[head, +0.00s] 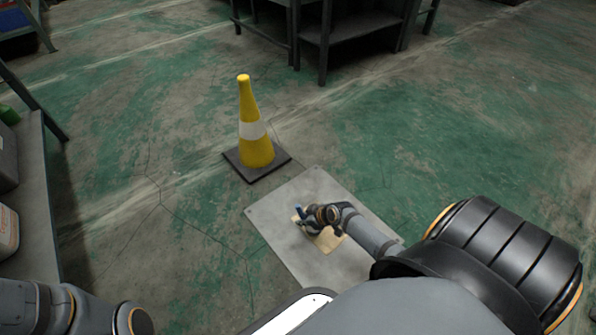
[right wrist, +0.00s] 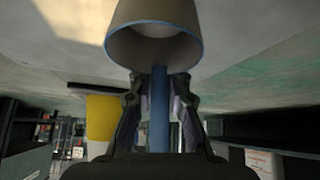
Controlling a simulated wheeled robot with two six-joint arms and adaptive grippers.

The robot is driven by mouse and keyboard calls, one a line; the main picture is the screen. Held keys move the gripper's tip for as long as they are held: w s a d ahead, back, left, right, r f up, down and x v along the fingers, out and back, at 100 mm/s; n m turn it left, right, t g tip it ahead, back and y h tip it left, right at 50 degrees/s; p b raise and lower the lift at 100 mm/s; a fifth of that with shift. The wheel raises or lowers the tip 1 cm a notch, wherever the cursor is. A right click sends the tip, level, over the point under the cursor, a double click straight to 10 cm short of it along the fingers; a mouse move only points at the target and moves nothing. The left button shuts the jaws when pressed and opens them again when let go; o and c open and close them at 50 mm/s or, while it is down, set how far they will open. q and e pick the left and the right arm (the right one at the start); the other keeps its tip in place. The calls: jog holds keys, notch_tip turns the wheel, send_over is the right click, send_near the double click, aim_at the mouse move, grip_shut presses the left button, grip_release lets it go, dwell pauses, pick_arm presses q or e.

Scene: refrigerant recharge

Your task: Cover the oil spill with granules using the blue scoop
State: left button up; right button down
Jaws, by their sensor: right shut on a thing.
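My right gripper (head: 318,222) is shut on the handle of the blue scoop (head: 299,211), low over a grey plate (head: 285,243) on the floor. In the right wrist view the blue handle (right wrist: 160,110) runs between the two fingers, and the blue-rimmed bowl hangs at the top. A pale surface shows inside the bowl; I cannot tell whether it is granules. A tan patch (head: 328,242), which looks like granules, lies on the plate beneath the gripper and is partly hidden by it. No dark oil shows around it. My left gripper is out of view.
A yellow cone (head: 254,148) with a white band stands on a dark base just beyond the plate. A grey bench (head: 38,200) with containers is at the left edge. Dark shelving (head: 345,28) stands at the back. The green floor on the right is clear.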

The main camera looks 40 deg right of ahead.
aim_at(314, 234)
jog(key=shift+s+d+p, duration=0.1)
jog(key=shift+s+p, duration=0.5)
jog(key=shift+s, duration=0.95)
jog(key=shift+s+d+p, duration=0.15)
jog(key=shift+s+p, duration=0.15)
jog(key=shift+s, duration=1.1)
jog(key=shift+s+d+f, duration=0.15)
jog(key=shift+s, duration=2.15)
jog(key=shift+d+f+b, duration=0.25)
jog(key=shift+d+b, duration=0.15)
jog(key=shift+d, duration=0.3)
jog(key=shift+w+d+r, duration=0.1)
jog(key=shift+d, duration=0.35)
jog(key=shift+w+a+b, duration=0.15)
jog(key=shift+w+b, duration=0.3)
jog(key=shift+w, duration=1.3)
jog(key=shift+w+a+b, duration=0.1)
jog(key=shift+w+b, duration=0.45)
jog(key=shift+w, duration=1.15)
jog(key=shift+w+a+f+b, duration=0.15)
jog(key=shift+w+b, duration=0.15)
jog(key=shift+w, duration=0.4)
jog(key=shift+w+f+b, duration=0.1)
jog(key=shift+w+b, duration=0.15)
jog(key=shift+w, duration=0.45)
jog(key=shift+w+a+r+b, duration=0.15)
jog(key=shift+w+b, duration=0.45)
jog(key=shift+w, duration=1.4)
